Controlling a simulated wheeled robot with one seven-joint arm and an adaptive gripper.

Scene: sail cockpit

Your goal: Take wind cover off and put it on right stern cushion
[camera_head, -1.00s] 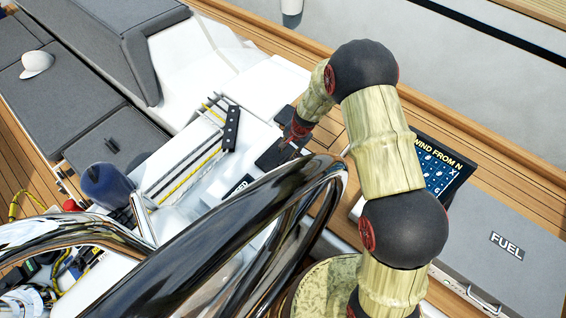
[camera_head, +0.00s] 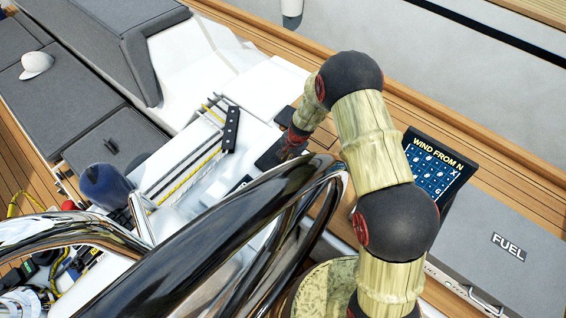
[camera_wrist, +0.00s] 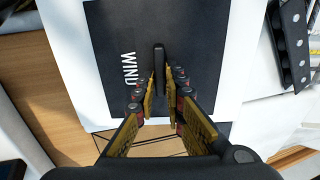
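The wind cover (camera_wrist: 110,60) is a dark flat square panel lettered WIND, with a raised black bar handle (camera_wrist: 159,62) in its middle. It lies on a white surface in the wrist view. In the head view the cover (camera_head: 268,157) is partly hidden by my gripper and the wheel rim. My gripper (camera_wrist: 162,76) is open, with its fingertips on either side of the handle's near end and a small gap showing. In the head view my gripper (camera_head: 292,146) is small and partly hidden. Grey cushions (camera_head: 75,95) lie at the left; which is the right stern one I cannot tell.
A chrome steering wheel (camera_head: 230,225) crosses the foreground. A black switch strip (camera_head: 231,130) stands beside the cover, also in the wrist view (camera_wrist: 290,45). A WIND FROM N board (camera_head: 433,168) and a grey FUEL box (camera_head: 515,265) are at right. A white cap (camera_head: 37,64) lies on a cushion.

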